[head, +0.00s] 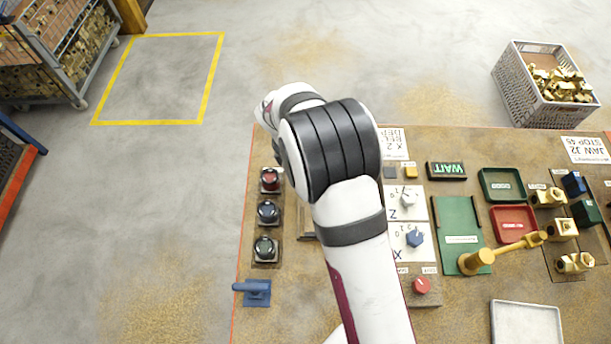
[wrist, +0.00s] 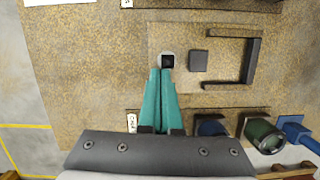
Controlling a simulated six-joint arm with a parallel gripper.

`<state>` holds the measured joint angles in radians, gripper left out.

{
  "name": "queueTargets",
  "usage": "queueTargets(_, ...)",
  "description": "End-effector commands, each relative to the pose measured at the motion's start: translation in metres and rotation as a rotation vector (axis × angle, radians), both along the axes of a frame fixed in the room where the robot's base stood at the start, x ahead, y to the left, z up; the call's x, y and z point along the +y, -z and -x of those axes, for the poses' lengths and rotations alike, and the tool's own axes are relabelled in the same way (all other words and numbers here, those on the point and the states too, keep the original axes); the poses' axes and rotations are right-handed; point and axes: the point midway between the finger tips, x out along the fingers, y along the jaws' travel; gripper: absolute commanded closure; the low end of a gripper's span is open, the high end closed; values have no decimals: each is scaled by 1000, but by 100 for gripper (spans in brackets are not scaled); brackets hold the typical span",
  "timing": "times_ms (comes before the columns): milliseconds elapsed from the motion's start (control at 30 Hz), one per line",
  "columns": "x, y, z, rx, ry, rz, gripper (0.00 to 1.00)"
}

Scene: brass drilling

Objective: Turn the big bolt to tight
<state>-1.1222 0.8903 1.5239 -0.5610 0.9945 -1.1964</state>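In the wrist view, a small dark square piece in a pale ring (wrist: 168,61) sits on a brown plate just beyond my fingertips. It may be the big bolt, but I cannot tell for sure. My gripper (wrist: 161,73) has two teal fingers, together at the tips with nothing visible between them. The tips appear at the near edge of the ring; I cannot tell whether they touch it. A dark square block (wrist: 198,61) lies to its right, beside a dark U-shaped bracket (wrist: 246,64). In the head view my arm hides my gripper and this spot.
The workbench (head: 300,315) carries red (head: 270,180), blue (head: 268,212) and dark (head: 265,248) knobs, a blue lever (head: 256,290), a dial panel (head: 405,222), trays and brass parts. A basket of brass pieces (head: 560,85) stands behind. The floor at left is mostly open.

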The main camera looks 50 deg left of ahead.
Motion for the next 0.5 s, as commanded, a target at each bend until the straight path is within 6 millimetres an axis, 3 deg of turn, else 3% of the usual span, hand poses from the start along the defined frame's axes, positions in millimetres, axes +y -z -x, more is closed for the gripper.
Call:
queueTargets(267,-3,0,-5,0,96,5,100)
queueTargets(500,-3,1,-10,-1,287,7,100)
